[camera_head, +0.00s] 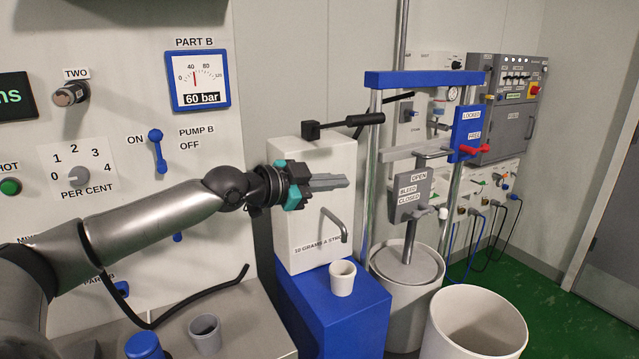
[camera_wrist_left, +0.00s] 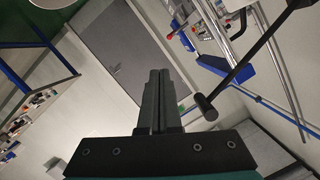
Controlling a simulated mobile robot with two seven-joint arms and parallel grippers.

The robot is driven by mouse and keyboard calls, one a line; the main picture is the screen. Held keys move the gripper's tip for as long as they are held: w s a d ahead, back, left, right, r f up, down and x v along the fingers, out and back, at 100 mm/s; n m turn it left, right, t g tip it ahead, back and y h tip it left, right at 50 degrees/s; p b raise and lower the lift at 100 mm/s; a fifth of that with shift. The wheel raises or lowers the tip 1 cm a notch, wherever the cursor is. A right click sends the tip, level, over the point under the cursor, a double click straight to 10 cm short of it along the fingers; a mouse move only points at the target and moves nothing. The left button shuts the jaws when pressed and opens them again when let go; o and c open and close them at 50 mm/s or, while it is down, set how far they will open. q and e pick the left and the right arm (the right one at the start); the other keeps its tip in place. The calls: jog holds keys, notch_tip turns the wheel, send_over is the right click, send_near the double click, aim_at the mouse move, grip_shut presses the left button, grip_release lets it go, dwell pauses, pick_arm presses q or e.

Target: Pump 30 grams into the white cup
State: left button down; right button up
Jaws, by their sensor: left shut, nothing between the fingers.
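The white cup (camera_head: 342,278) stands upright on a blue stand (camera_head: 350,318), below and close to the bent spout (camera_head: 340,226) of a white pump box (camera_head: 298,228) whose label reads about 10 grams a stroke. The pump's black lever (camera_head: 345,126) sticks out to the right near the box top, roughly level. My left gripper (camera_head: 346,182) is shut and empty in front of the box, below the lever and above the spout. In the left wrist view its fingers (camera_wrist_left: 158,95) are together, and a black bar with a knob (camera_wrist_left: 206,106) is to their right. My right gripper is not in view.
A grey cup (camera_head: 205,331) stands on the bench at the lower left. Right of the pump are a drum (camera_head: 408,305) under a blue-topped frame (camera_head: 428,79) and an open white bin (camera_head: 475,345). The left wall carries knobs and a gauge (camera_head: 198,80) reading 60 bar.

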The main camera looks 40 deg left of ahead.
pick_arm(q)
jog(key=shift+p+v, duration=0.3)
jog(key=shift+v, duration=1.6)
jog(key=shift+d+r, duration=0.15)
